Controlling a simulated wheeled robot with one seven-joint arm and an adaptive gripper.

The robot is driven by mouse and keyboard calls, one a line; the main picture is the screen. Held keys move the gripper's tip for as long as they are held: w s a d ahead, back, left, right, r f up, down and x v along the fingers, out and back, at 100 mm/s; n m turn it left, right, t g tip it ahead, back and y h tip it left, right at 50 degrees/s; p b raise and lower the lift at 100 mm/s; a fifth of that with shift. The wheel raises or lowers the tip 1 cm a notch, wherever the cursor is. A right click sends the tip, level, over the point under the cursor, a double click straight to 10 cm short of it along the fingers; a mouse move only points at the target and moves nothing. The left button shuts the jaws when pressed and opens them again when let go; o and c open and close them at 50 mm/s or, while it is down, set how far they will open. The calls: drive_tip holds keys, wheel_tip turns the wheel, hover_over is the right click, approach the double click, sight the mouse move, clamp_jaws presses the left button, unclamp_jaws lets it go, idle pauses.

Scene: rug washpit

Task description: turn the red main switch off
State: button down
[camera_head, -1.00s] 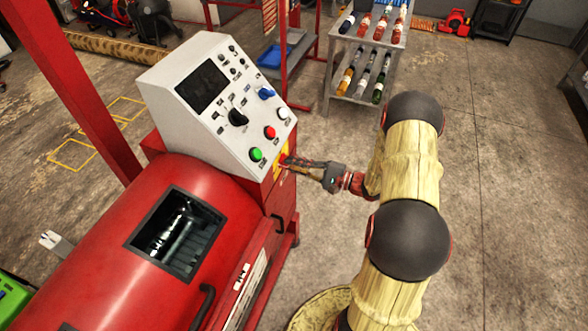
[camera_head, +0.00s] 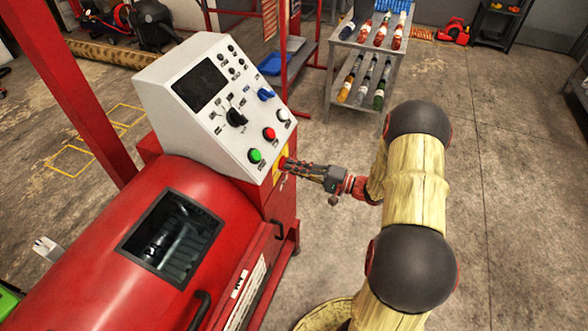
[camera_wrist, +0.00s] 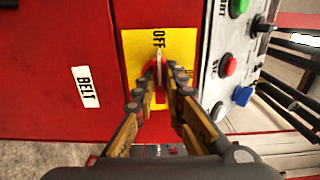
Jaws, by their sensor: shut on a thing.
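The red main switch (camera_wrist: 159,63) sits on a yellow plate (camera_wrist: 136,45) on the side of the red machine. In the wrist view its pale pointer mark points up toward the OFF label; a second label at the right is partly hidden. My gripper (camera_wrist: 167,73) is shut on the switch, one finger on each side, covering its lower part. In the head view my gripper (camera_head: 289,166) reaches in from the right to the yellow plate (camera_head: 279,168), and its fingertips hide most of the switch.
The grey control panel (camera_head: 213,93) with buttons and knobs stands just above the switch. A bottle shelf (camera_head: 368,55) stands behind. Open floor lies right.

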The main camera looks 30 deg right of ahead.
drive_tip(key=shift+f, duration=0.1)
drive_tip(key=c, duration=2)
unclamp_jaws()
drive_tip(key=shift+o, duration=0.8)
drive_tip(key=v, duration=1.2)
